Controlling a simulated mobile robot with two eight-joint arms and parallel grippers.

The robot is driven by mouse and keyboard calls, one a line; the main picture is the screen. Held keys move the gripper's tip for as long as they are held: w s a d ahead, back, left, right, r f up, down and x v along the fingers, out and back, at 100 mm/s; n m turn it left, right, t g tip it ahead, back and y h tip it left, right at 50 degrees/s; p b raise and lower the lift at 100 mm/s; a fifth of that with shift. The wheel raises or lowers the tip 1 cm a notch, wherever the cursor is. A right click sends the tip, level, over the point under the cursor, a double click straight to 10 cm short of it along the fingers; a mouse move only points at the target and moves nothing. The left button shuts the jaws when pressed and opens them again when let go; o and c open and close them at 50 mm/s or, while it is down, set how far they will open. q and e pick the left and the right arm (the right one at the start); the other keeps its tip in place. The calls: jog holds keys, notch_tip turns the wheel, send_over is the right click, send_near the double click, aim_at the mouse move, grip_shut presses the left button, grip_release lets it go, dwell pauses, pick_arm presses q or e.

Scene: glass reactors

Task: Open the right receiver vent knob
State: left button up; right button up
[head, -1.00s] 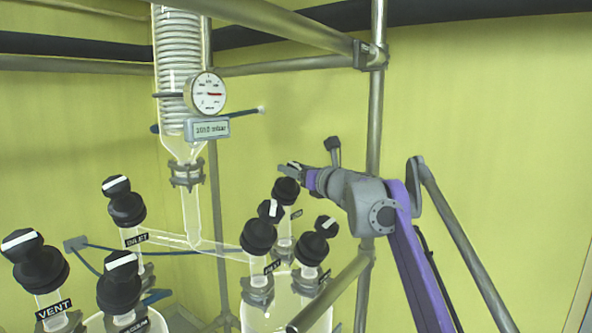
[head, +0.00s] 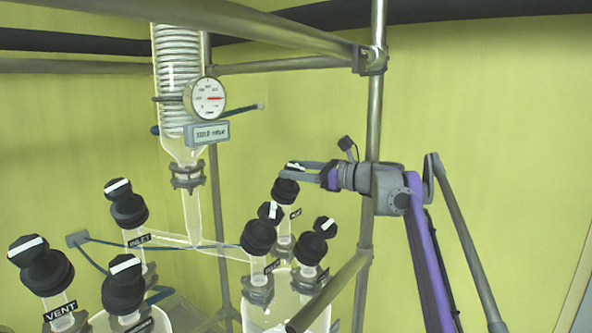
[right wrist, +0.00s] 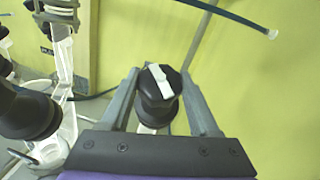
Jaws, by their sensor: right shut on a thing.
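The right receiver (head: 290,312) is a glass vessel with several black knobs on top. The knob at its back (head: 285,192) is black with a white stripe on its cap. The small tag beside it is too small to read. My right gripper (head: 292,169) is shut on this knob's cap, coming in from the right. In the right wrist view, the knob (right wrist: 160,88) stands between the two grey fingers of the gripper (right wrist: 160,78), its white stripe running roughly along the fingers. My left gripper is not in view.
Two other black knobs, one at front left (head: 259,237) and one at right (head: 312,247), stand close by. A steel frame post (head: 376,120) rises near my right arm. A glass coil column with a gauge (head: 207,98) and the left vessel's knobs (head: 41,265) are at left.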

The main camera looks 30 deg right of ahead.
jog(key=shift+n, duration=0.4)
jog(key=o, duration=1.4)
